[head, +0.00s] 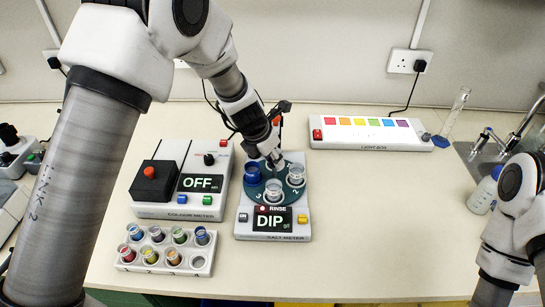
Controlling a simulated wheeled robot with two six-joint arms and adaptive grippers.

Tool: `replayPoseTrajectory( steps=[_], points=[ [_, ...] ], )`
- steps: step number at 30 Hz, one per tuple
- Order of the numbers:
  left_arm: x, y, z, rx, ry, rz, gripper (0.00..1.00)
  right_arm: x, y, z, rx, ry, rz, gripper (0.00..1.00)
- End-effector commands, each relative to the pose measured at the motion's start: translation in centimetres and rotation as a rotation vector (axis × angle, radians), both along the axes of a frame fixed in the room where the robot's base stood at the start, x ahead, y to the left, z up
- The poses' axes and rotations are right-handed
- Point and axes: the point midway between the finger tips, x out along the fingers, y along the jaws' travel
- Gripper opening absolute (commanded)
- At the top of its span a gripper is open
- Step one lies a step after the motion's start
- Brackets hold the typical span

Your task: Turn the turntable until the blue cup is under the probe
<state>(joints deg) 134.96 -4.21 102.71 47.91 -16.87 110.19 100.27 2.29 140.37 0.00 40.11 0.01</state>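The round dark teal turntable (284,184) sits on the white salt meter (243,222), whose screen (272,219) reads DIP. The blue cup (252,174) stands at the turntable's left side. A clear cup (273,191) stands at its front and another clear cup (296,175) at its right. My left gripper (275,161) points down over the back of the turntable, close behind the cups. Its fingers are small and dark, so I cannot tell whether they are open or touch anything. The probe is not clearly visible; my gripper covers that area. My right gripper is out of frame.
The colour meter (165,209), reading OFF, stands left of the salt meter. A white rack (127,265) of coloured vials lies in front of it. A light box (366,142) is at the back. A bottle (482,195) and sink (470,152) are at right. The bench right of the salt meter is clear.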

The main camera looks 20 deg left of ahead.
Motion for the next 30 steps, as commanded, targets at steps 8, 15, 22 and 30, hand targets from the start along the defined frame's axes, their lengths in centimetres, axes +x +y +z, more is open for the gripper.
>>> replayPoseTrajectory(
  steps=[8, 15, 22, 30],
  points=[
    [-0.1, 0.0, -0.1, 0.0, 0.002, -0.011, 0.0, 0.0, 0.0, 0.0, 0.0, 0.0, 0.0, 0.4],
    [-0.1, 0.0, -0.1, -0.001, 0.004, -0.061, 0.0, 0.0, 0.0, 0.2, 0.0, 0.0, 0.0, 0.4],
    [0.0, 0.1, -0.1, -0.001, 0.004, -0.154, 0.0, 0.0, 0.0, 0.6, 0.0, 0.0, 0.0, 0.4],
    [0.0, 0.2, -0.1, -0.001, 0.004, -0.288, 0.0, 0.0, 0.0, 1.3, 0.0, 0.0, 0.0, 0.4]
  ],
)
